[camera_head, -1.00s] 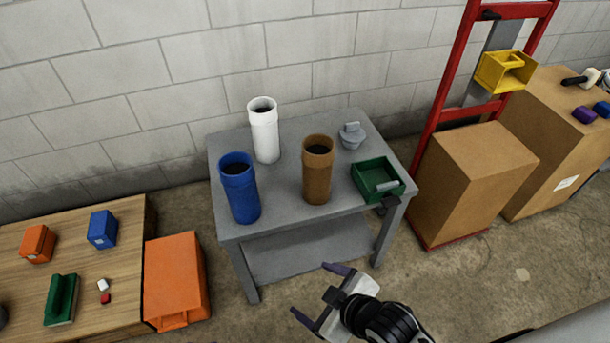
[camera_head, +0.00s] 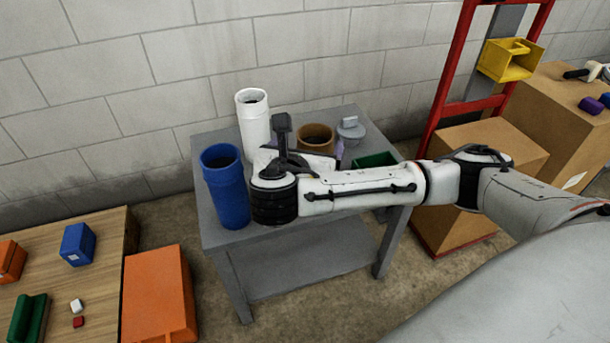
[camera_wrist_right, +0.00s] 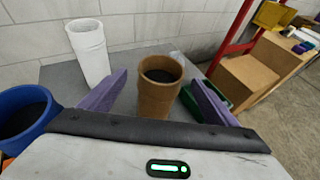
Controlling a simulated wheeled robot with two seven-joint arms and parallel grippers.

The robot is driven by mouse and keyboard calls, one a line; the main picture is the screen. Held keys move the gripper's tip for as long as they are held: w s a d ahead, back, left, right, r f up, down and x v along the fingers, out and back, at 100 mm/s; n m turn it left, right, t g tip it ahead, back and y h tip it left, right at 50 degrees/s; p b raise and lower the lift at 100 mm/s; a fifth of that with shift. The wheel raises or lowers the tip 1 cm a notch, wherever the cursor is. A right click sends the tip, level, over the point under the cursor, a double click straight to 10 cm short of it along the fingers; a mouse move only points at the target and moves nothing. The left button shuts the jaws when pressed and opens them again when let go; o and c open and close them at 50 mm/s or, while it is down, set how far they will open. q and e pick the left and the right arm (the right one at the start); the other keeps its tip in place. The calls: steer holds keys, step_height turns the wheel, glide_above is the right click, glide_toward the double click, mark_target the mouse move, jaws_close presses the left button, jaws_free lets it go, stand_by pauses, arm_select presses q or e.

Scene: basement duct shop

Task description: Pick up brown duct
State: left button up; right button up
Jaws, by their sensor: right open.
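The brown duct (camera_head: 316,135) stands upright on the grey table (camera_head: 300,258). In the head view my right arm hides most of it and only its open top shows. In the right wrist view the brown duct (camera_wrist_right: 158,88) is whole in front of my right gripper (camera_wrist_right: 156,95). The gripper's two purple fingers are spread wide, one on each side of the duct, with visible gaps and nothing held. In the head view only one purple fingertip (camera_head: 339,153) shows clearly, near the duct's right side. My left gripper is not in view.
A blue duct (camera_head: 226,187) and a white duct (camera_head: 253,122) stand left of the brown one. A grey cap piece (camera_head: 350,130) and a green bin (camera_head: 375,160) are to its right. An orange bin (camera_head: 158,290) stands beside the wooden table (camera_head: 60,245).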

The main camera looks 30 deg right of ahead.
mark_target(318, 133)
steer(key=b+x, duration=0.3)
steer(key=x, duration=0.6)
steer(key=shift+w+d+f, duration=0.1)
steer(key=shift+w+d, duration=0.05)
steer(key=shift+d, duration=0.05)
steer(key=c, duration=1.8)
